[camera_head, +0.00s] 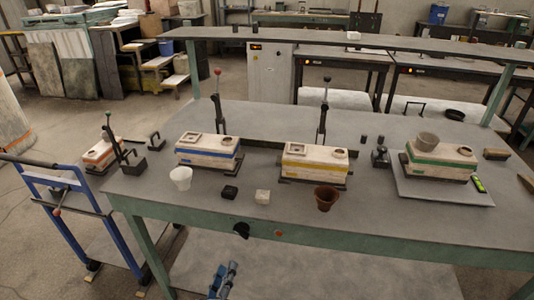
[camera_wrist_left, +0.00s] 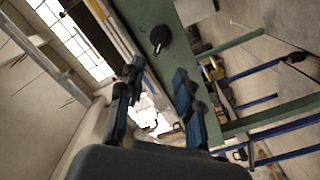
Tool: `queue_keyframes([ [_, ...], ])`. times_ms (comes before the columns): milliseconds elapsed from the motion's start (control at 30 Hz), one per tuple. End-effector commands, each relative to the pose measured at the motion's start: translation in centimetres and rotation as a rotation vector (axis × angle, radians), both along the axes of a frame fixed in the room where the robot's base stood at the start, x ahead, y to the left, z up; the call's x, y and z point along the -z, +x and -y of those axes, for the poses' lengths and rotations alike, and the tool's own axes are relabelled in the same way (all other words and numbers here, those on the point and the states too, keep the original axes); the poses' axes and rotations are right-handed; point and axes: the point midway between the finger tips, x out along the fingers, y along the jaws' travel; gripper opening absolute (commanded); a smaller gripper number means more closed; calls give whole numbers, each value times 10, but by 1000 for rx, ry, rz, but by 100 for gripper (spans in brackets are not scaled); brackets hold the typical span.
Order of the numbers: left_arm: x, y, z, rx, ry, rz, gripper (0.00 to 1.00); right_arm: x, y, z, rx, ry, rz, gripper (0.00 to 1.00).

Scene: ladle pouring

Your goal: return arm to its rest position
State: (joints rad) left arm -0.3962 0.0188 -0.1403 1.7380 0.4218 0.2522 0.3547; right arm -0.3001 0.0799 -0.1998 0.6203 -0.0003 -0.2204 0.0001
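My left gripper (camera_head: 223,280) is at the bottom of the head view, below and in front of the table's front edge. In the left wrist view (camera_wrist_left: 157,78) its two dark fingers stand apart with nothing between them, so it is open and empty. My right gripper is in neither view. The grey table (camera_head: 270,215) with green legs stands in front of me, and its green frame also shows in the left wrist view (camera_wrist_left: 180,60). I see no contact between the left gripper and the table.
On the table stand a blue-striped mould (camera_head: 208,155), a yellow-striped mould (camera_head: 313,163) and a green-striped mould (camera_head: 440,160). A white cup (camera_head: 181,178) and a brown cup (camera_head: 326,198) are near the front. A blue cart (camera_head: 70,190) stands left. A black knob (camera_head: 241,230) sits on the front edge.

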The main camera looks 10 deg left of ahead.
Motion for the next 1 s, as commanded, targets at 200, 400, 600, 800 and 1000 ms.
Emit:
queue_keyframes([
  [200, 56, -9, 7, 39, 82, -123, 35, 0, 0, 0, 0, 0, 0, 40],
  [400, 191, -60, 14, 163, 295, -433, 35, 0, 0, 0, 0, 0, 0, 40],
  [600, 313, -154, 4, 332, 510, -759, 35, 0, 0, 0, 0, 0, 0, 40],
  [800, 397, -272, -24, 527, 697, -1064, 35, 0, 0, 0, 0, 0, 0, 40],
  [1000, 430, -359, -50, 676, 807, -1263, 35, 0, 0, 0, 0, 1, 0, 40],
])
